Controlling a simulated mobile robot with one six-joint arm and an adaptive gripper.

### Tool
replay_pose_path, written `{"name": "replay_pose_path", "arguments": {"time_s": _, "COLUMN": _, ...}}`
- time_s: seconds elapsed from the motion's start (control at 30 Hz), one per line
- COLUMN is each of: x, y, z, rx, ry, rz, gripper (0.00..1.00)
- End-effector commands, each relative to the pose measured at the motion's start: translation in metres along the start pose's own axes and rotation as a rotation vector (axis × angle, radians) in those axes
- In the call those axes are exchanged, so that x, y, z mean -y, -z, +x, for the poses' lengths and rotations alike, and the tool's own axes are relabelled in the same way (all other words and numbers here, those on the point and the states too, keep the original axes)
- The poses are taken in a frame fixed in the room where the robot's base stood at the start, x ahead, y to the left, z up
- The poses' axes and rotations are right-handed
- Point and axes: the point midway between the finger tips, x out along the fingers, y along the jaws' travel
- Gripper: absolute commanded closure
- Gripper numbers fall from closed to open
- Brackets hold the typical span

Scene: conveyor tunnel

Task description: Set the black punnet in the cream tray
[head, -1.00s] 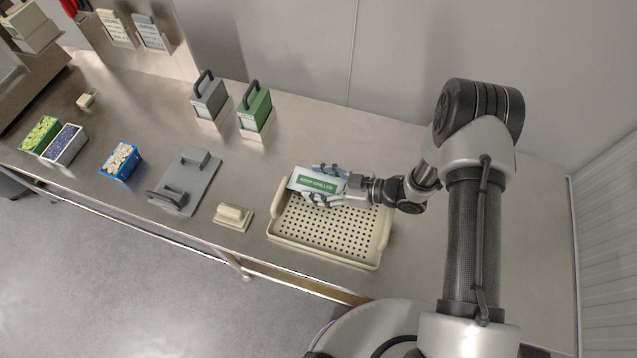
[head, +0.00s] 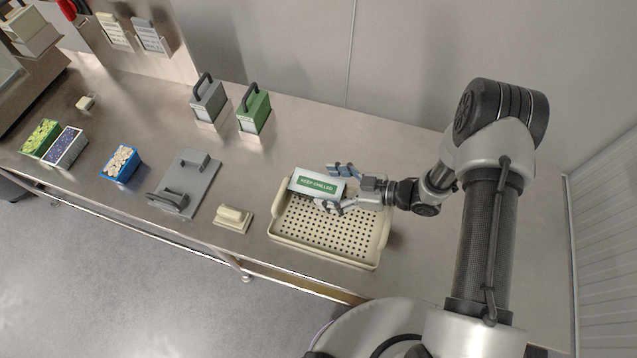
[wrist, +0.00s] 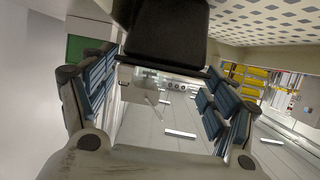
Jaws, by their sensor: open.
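The black punnet (head: 316,184), with a white and green "KEEP CHILLED" top, sits in the back left part of the cream tray (head: 290,250). Whether it lies fully flat on the perforated floor is hard to tell. My gripper (head: 336,187) is open at the punnet's right end, with its fingers apart on either side of that end. In the wrist view the punnet's dark end (wrist: 168,35) shows at the top between the spread fingers, and the tray's holed floor (wrist: 255,18) is at the upper right.
A small cream block with a handle (head: 233,217) and a grey plate with handles (head: 192,180) lie left of the tray. Grey (head: 210,102) and green (head: 254,112) handled blocks stand behind. The bench at right is clear.

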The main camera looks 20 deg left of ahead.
Motion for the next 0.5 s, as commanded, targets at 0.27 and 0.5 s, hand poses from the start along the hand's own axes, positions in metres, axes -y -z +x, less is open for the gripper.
{"name": "replay_pose_path", "arguments": {"time_s": 0.27, "x": -0.001, "y": 0.002, "z": -0.06, "rx": -0.001, "ry": -0.005, "rz": -0.001, "gripper": 0.21}}
{"name": "replay_pose_path", "arguments": {"time_s": 0.5, "x": -0.001, "y": 0.001, "z": -0.082, "rx": -0.001, "ry": -0.001, "rz": -0.001, "gripper": 0.21}}
